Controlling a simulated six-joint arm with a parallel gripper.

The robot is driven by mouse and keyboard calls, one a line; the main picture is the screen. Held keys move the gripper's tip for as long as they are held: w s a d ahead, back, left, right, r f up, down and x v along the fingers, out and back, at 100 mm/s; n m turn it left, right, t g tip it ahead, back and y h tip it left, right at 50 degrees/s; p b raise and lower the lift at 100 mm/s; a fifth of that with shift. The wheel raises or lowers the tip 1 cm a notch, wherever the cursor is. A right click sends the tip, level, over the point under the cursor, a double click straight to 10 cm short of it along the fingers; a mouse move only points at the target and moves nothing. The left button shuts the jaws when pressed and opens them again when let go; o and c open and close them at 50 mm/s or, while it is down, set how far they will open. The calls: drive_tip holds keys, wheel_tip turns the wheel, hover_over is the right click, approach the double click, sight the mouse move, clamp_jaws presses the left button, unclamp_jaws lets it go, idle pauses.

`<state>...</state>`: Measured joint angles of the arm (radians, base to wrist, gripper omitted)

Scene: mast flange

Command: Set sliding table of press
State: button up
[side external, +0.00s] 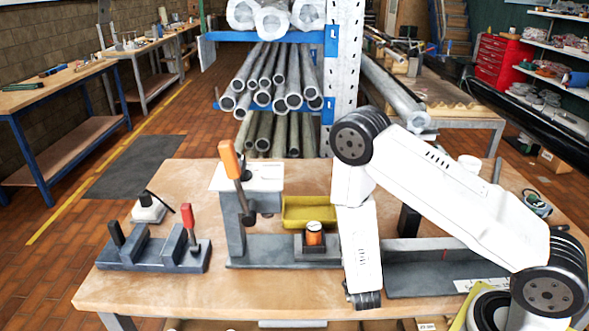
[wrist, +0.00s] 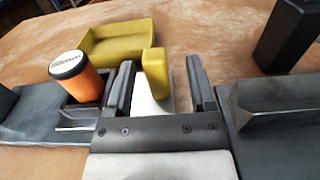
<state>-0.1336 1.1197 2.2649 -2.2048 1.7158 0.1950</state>
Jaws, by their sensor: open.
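The press (side external: 245,185) stands on the bench with an orange-handled lever (side external: 231,160) raised. On its grey base, an orange cylinder with a pale cap (side external: 314,233) sits in a small dark holder that appears to be the sliding table (side external: 313,246). The cylinder also shows at the left of the wrist view (wrist: 77,80). My gripper (wrist: 160,65) is open, its fingers either side of an upright yellow block (wrist: 155,72) with a pale base below it. I cannot tell whether the fingers touch it. My arm hides this spot in the side external view.
A yellow tray (side external: 309,211) lies behind the base. A black block (wrist: 285,35) and a grey fixture (wrist: 270,110) stand right of my gripper. A dark fixture with a red-handled lever (side external: 189,220) is at the bench's left. The bench front (side external: 220,290) is clear.

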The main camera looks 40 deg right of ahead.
drive_tip(key=shift+v, duration=1.6)
drive_tip(key=shift+d+r, duration=0.1)
drive_tip(key=shift+d, duration=0.05)
drive_tip(key=shift+s+d+r+m+g+h, duration=0.1)
drive_tip(key=shift+d+r+m+g+h, duration=0.1)
drive_tip(key=shift+m+g+h, duration=0.15)
drive_tip(key=s+d+r+m+g+y, duration=0.1)
drive_tip(key=s+r+m+g, duration=0.1)
drive_tip(key=s+m+g, duration=0.5)
drive_tip(key=s+d+r+m+g+y, duration=0.2)
drive_tip(key=s+m+g, duration=0.3)
drive_tip(key=m+g, duration=0.35)
drive_tip(key=w+a+r+m+t+y, duration=0.2)
drive_tip(key=w+a+m+t+y, duration=0.1)
drive_tip(key=a+m+y, duration=0.2)
drive_tip(key=w+a+r+m+t+y, duration=0.3)
drive_tip(key=a+m+y, duration=0.2)
drive_tip(key=shift+a+r+m, duration=0.3)
drive_tip(key=shift+a+m, duration=0.05)
drive_tip(key=shift+m, duration=0.05)
